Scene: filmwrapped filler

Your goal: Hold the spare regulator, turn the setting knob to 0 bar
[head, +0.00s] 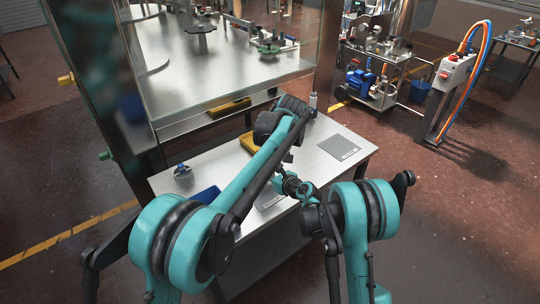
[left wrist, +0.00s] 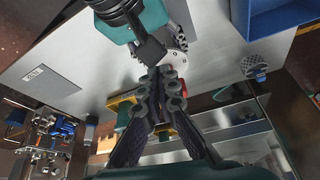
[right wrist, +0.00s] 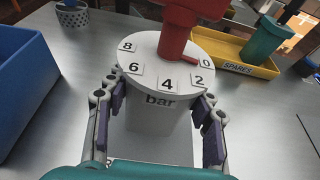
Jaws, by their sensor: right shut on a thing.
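The spare regulator (right wrist: 158,135) is a pale grey body with a white dial (right wrist: 150,82) marked 8, 6, 4, 2, 0 and "bar", seen in the right wrist view. A large red setting knob (right wrist: 176,40) stands on the dial, and a short red pointer at its base extends toward the 0. My right gripper (right wrist: 158,118) is shut on the regulator body, one finger on each side. My left gripper (left wrist: 162,78) has its fingertips together with nothing seen between them, close to my right arm. In the head view the arms largely hide the regulator.
A yellow tray (right wrist: 232,58) labelled SPARES holds a teal item (right wrist: 265,42). A blue bin (right wrist: 18,85) stands at the left, with a patterned cup (right wrist: 72,17) behind it. A grey square pad (head: 339,147) lies on the table's right. A glass-sided machine (head: 215,80) stands behind.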

